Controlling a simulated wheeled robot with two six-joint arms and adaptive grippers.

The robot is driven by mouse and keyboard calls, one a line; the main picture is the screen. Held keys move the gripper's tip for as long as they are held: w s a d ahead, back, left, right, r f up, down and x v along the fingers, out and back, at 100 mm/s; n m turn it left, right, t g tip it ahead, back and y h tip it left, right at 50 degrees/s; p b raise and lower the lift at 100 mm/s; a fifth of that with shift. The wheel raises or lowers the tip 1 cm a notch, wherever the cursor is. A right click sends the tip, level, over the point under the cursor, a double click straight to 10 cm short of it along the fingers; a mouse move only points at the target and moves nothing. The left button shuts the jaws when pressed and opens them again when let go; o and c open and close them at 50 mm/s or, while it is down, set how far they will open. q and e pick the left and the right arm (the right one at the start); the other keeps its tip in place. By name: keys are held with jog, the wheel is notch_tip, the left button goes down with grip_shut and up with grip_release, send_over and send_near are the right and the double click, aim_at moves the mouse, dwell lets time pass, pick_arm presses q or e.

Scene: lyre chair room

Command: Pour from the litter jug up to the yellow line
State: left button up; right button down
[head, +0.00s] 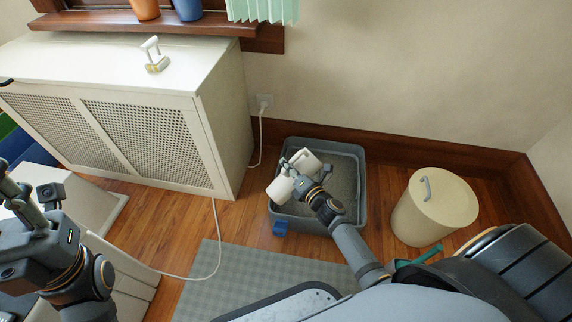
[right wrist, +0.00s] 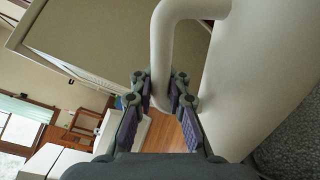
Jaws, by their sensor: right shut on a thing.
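The white litter jug (head: 279,190) is held over the grey litter tray (head: 359,160) by my right gripper (head: 294,176). The jug looks tilted, and its mouth and any falling litter are hard to make out. In the right wrist view, the gripper (right wrist: 160,98) is shut on the handle of the jug (right wrist: 255,75), whose pale body is at the right. Grey litter (head: 343,180) lies in the tray. I cannot see a yellow line. My left gripper (head: 12,192) is at the left edge, away from the tray; its fingers are partly cut off.
A cream lidded bin (head: 428,212) stands right of the tray. A blue item (head: 280,228) is at the tray's front edge. A white radiator cabinet (head: 150,125) is at the left, with a small white-handled object (head: 155,57) on top. A grey mat (head: 222,275) and white cable (head: 217,235) lie in front.

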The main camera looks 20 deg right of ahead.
jog(key=shift+w+r, duration=0.1)
jog(key=shift+r, duration=0.05)
jog(key=shift+d, duration=0.1)
jog(key=shift+d+m, duration=0.2)
jog(key=shift+m, duration=0.1)
dwell(0.4)
jog(key=shift+w+d+f, duration=0.1)
jog(key=shift+f, duration=0.15)
jog(key=shift+d+f+m, duration=0.1)
jog(key=shift+d+m, duration=0.05)
jog(key=shift+m, duration=0.25)
jog(key=shift+w+d+f, duration=0.1)
jog(key=shift+d, duration=0.1)
